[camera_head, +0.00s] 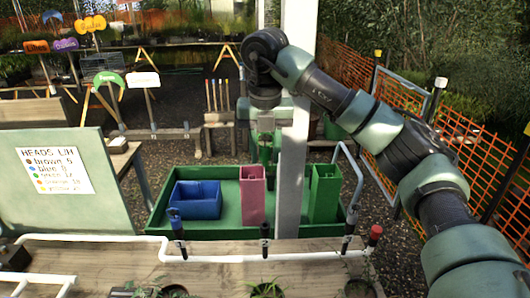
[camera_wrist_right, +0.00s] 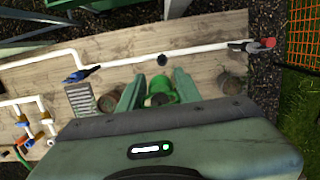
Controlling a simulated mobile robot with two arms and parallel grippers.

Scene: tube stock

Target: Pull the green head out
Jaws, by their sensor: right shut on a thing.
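My right gripper (camera_head: 265,150) is raised above the bench in the middle of the head view, fingers pointing down. In the right wrist view the green head (camera_wrist_right: 161,85) sits between its two fingers, and the gripper is shut on it. A black fitting (camera_head: 264,236) stands on the white pipe (camera_head: 215,258) below the gripper, with a visible gap between. It also shows in the right wrist view (camera_wrist_right: 162,60). A blue-topped head (camera_head: 176,222) stands on the pipe to the left and a red-topped one (camera_head: 375,236) to the right. My left gripper is out of view.
Behind the bench (camera_head: 120,262), a green tray (camera_head: 225,230) holds a blue bin (camera_head: 195,200), a pink box (camera_head: 252,196) and a green box (camera_head: 325,193). A board with a written list (camera_head: 55,171) stands at left. Pots (camera_head: 267,289) line the near edge. A white post (camera_head: 292,130) rises beside the gripper.

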